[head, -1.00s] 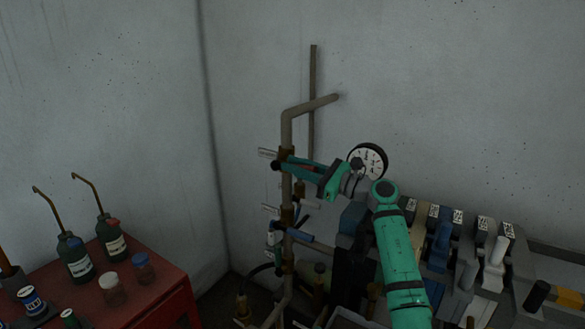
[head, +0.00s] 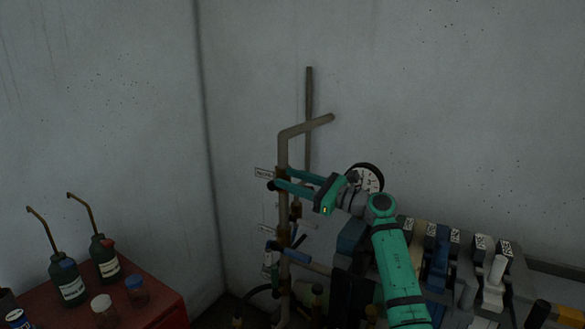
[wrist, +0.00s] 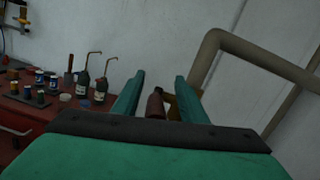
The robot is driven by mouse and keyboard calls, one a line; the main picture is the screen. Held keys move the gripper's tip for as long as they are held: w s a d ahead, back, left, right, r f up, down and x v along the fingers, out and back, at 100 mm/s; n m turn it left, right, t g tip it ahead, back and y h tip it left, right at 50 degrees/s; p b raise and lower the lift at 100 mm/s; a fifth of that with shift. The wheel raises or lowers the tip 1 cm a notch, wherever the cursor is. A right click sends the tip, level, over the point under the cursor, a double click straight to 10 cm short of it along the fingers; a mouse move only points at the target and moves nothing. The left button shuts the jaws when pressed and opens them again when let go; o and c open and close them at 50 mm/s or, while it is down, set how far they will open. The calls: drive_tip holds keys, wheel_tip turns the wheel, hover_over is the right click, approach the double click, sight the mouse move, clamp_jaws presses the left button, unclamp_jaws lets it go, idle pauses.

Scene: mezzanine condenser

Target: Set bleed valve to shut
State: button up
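My gripper (head: 282,184) is at the upper valve on the vertical pipe (head: 283,152), below its bend. Its two teal fingers stand apart in the wrist view (wrist: 158,92). A reddish-brown valve handle (wrist: 155,104) lies between them, with gaps visible on both sides. In the head view the fingers hide most of this valve. A small white tag (head: 265,173) sits beside it, its text too small to read. Lower on the pipe are a valve with a dark lever (head: 300,236) and one with a blue handle (head: 275,246). I cannot tell by label which is the bleed valve.
A round gauge (head: 368,178) is on the wall behind my wrist. Equipment with several tagged blocks (head: 480,243) stands at right. A red cabinet (head: 150,310) with oil cans (head: 68,281) and jars is at left. The wall above the pipe is clear.

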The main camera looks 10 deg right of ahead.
drive_tip(key=s+a+r, duration=0.1)
drive_tip(key=s+r, duration=1)
drive_tip(key=s, duration=0.3)
